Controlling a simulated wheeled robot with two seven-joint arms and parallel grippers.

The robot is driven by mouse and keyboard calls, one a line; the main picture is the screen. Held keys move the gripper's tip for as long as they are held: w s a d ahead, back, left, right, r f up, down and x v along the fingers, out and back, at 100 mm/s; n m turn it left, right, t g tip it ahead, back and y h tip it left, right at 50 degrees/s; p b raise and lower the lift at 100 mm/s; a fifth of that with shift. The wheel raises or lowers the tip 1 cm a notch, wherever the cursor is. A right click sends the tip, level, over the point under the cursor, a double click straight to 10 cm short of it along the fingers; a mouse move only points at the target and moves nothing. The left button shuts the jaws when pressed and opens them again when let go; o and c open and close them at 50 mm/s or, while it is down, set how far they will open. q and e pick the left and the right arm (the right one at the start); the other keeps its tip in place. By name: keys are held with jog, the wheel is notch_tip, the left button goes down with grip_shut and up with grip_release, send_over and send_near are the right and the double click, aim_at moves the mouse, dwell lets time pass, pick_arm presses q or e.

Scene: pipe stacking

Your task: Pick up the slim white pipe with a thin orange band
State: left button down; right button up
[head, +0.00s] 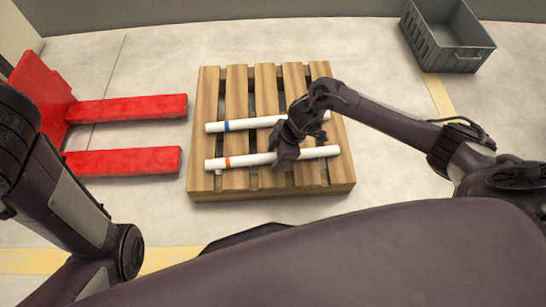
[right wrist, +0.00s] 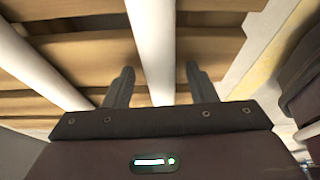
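The slim white pipe with a thin orange band (head: 318,153) lies across the slats of a wooden pallet in the head view. Its orange band is near its left end. My right gripper (head: 284,158) is over the middle of this pipe and hides a short part of it. In the right wrist view the open fingers (right wrist: 160,88) stand on either side of a white pipe (right wrist: 153,45), with a gap on each side. No band shows there. My left gripper is out of view; only part of the left arm shows.
A second white pipe with a blue band (head: 250,123) lies farther back on the pallet (head: 270,188), roughly parallel. Red forks (head: 125,108) reach toward the pallet from the left. A grey crate (head: 455,60) stands at the back right. Bare floor surrounds the pallet.

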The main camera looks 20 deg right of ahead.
jog(key=c, duration=1)
